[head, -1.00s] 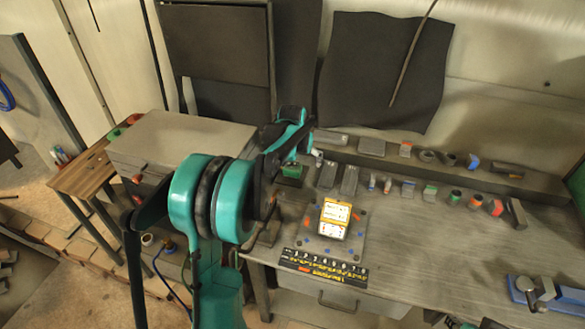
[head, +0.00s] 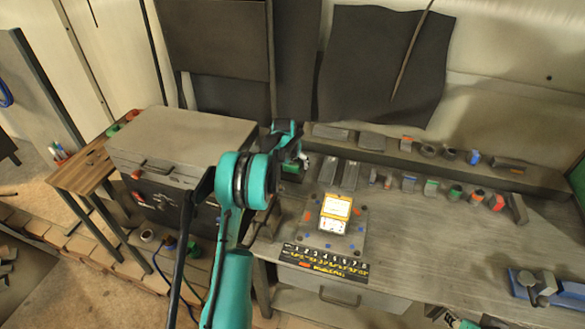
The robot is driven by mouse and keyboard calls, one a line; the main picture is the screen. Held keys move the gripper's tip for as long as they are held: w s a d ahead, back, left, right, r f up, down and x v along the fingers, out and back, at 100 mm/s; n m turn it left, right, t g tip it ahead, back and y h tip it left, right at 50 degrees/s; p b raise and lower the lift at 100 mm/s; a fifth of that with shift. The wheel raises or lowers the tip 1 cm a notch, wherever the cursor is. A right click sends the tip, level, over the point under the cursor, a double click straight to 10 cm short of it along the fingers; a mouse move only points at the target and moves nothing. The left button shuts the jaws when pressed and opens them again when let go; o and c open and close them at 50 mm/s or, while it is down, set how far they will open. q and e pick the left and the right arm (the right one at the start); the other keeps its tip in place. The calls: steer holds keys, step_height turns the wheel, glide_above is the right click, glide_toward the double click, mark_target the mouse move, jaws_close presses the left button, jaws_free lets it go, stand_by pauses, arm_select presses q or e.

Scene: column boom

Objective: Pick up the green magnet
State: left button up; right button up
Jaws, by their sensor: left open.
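A green block (head: 292,171), which may be the green magnet, sits at the left end of the grey workbench (head: 400,240). My left gripper (head: 303,164) is at this block, above it and slightly to its right, and is open. The gripper and wrist partly hide the block, and I cannot tell whether they touch. Smaller green-marked pieces stand further right on the bench, one a block (head: 430,187) and one a cylinder (head: 455,191). My right gripper does not show clearly; only teal arm parts appear at the bottom edge.
A yellow-framed meter (head: 335,212) stands on a grey mat near a black number strip (head: 325,263). Two grey bars (head: 350,175) lie right of the gripper. Several small pieces line the back ledge. A blue vise (head: 540,290) is at right. The bench's right middle is clear.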

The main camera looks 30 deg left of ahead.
arm_select(q)
steer(key=c, duration=1.6)
steer(key=shift+c, duration=0.7)
steer(key=shift+r, duration=0.15)
